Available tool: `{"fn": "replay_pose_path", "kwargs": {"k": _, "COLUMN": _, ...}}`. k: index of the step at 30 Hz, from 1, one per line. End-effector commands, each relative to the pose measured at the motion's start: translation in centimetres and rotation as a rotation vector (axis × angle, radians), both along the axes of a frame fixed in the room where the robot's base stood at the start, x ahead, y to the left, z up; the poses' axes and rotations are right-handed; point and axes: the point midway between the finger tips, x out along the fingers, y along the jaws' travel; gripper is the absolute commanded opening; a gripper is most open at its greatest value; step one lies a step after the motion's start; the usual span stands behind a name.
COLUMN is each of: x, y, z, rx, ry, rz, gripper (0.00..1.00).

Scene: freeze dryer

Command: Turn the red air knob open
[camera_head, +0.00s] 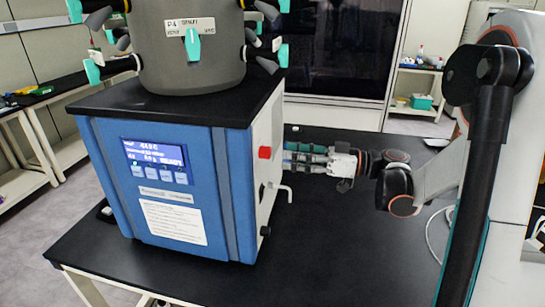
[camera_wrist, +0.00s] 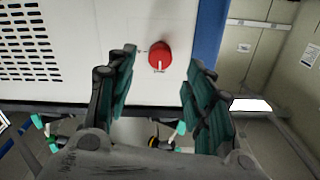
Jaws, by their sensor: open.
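The red air knob (camera_head: 265,153) sticks out of the white side panel of the blue freeze dryer (camera_head: 160,190). In the wrist view, the knob (camera_wrist: 160,54) is round, with a white mark pointing toward the bottom of the picture. My gripper (camera_head: 290,158) is to the right of the dryer, its fingers pointing at the side panel. In the wrist view, my gripper (camera_wrist: 161,64) is open and empty, with one teal-padded finger on each side of the knob's position. The knob appears beyond the fingertips; I see no contact.
A bent pale pipe (camera_head: 283,190) and a black fitting (camera_head: 265,231) stick out of the side panel below the knob. A vent grille (camera_wrist: 25,45) is on the panel. The black table (camera_head: 340,240) is clear right of the dryer. A grey drum (camera_head: 190,60) stands on top.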

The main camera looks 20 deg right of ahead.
Motion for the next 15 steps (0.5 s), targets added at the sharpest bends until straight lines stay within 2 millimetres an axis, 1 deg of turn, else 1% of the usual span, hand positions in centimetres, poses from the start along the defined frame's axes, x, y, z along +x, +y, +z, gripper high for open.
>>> {"fn": "replay_pose_path", "kwargs": {"k": 1, "x": 0.4, "y": 1.0, "z": -0.1, "rx": 0.000, "ry": 0.000, "rz": 0.004, "gripper": 0.48}}
{"fn": "replay_pose_path", "kwargs": {"k": 6, "x": 1.9, "y": 3.4, "z": -0.1, "rx": 0.000, "ry": 0.000, "rz": 0.003, "gripper": 0.48}}
{"fn": "replay_pose_path", "kwargs": {"k": 9, "x": 2.5, "y": 4.3, "z": -0.1, "rx": 0.000, "ry": 0.001, "rz": 0.002, "gripper": 0.48}}
{"fn": "replay_pose_path", "kwargs": {"k": 15, "x": 3.0, "y": 5.2, "z": 0.0, "rx": 0.000, "ry": 0.001, "rz": 0.000, "gripper": 0.48}}
